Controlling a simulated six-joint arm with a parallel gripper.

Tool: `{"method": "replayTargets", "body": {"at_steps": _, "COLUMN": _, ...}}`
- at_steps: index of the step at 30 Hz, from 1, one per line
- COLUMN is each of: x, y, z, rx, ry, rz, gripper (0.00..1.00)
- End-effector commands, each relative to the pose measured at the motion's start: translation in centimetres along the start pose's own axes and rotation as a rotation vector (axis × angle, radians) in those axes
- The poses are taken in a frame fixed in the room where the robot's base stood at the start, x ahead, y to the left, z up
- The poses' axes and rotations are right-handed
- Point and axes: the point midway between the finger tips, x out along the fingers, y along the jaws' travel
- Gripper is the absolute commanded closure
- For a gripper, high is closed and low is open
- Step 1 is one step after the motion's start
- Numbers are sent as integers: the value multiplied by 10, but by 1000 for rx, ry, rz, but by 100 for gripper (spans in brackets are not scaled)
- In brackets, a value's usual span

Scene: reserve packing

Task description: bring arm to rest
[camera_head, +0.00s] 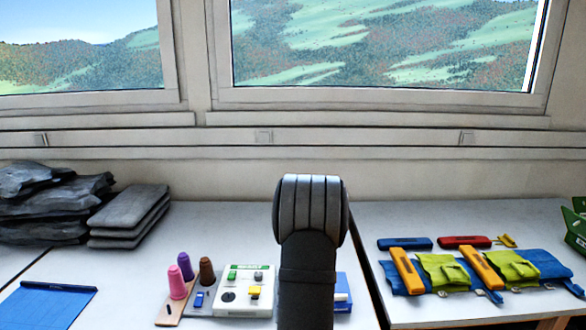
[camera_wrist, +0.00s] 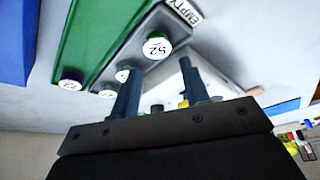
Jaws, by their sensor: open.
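My arm stands upright in the middle of the head view, with its dark rounded joint at the top. My gripper is hidden in that view. In the wrist view my gripper (camera_wrist: 159,66) shows two dark fingers set well apart, with nothing held between them. Beyond the fingers are a grey strip with round numbered caps, one cap (camera_wrist: 157,47) reading 52, and a label (camera_wrist: 183,12) reading EMPTY. A long green piece (camera_wrist: 97,38) lies beside the strip. The fingers appear apart from these things, though the exact distance cannot be told.
A white device (camera_head: 245,290), pink cone (camera_head: 177,284) and brown cone (camera_head: 206,271) stand left of my arm; a blue-and-white box (camera_head: 342,293) is right. Grey slabs (camera_head: 130,215) and a blue mat (camera_head: 45,306) lie farther left. Green pouches (camera_head: 443,271) lie on the right table.

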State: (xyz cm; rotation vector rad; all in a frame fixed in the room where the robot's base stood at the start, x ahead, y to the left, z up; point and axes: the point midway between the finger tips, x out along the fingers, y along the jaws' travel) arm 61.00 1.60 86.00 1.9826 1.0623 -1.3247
Motion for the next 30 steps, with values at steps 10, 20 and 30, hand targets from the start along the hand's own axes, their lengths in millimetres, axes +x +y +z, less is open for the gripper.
{"method": "replayTargets", "body": {"at_steps": 10, "x": 19, "y": 0, "z": 8, "rx": 1, "ry": -2, "rz": -2, "gripper": 58}}
{"method": "replayTargets", "body": {"at_steps": 20, "x": -11, "y": 1, "z": 14, "rx": 0, "ry": 2, "rz": 4, "gripper": 58}}
{"method": "replayTargets", "body": {"at_steps": 30, "x": -77, "y": 1, "z": 15, "rx": 0, "ry": 2, "rz": 4, "gripper": 58}}
